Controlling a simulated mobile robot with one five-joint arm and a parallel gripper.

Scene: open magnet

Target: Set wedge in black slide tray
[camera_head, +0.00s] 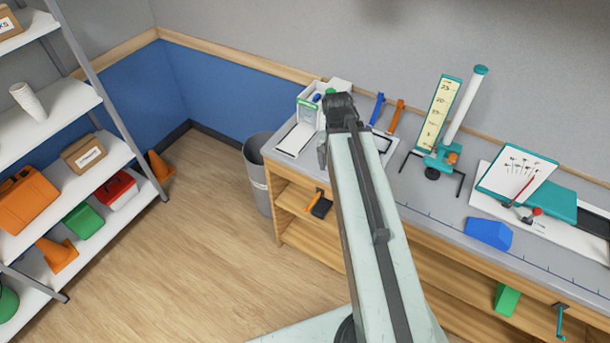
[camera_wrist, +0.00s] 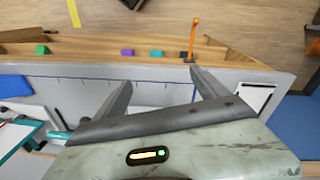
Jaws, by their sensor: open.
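A blue wedge-shaped block (camera_head: 488,233) lies on the right half of the grey workbench, near its front edge. A blue shape (camera_wrist: 15,86) at the left edge of the wrist view may be the same block. A flat white panel with a black border (camera_head: 295,138) lies at the bench's left end; I cannot tell if it is the black slide tray. A similar black-edged panel shows in the wrist view (camera_wrist: 256,97). My gripper (camera_wrist: 160,82) is open and empty above the bench, apart from the block. My arm hides much of it in the head view.
A green-and-white box (camera_head: 310,108) and a teal measuring stand (camera_head: 436,150) stand on the bench (camera_head: 420,205). A white board (camera_head: 517,173) is further right. A grey bin (camera_head: 257,170) stands at the left. Small blocks lie on the lower shelf.

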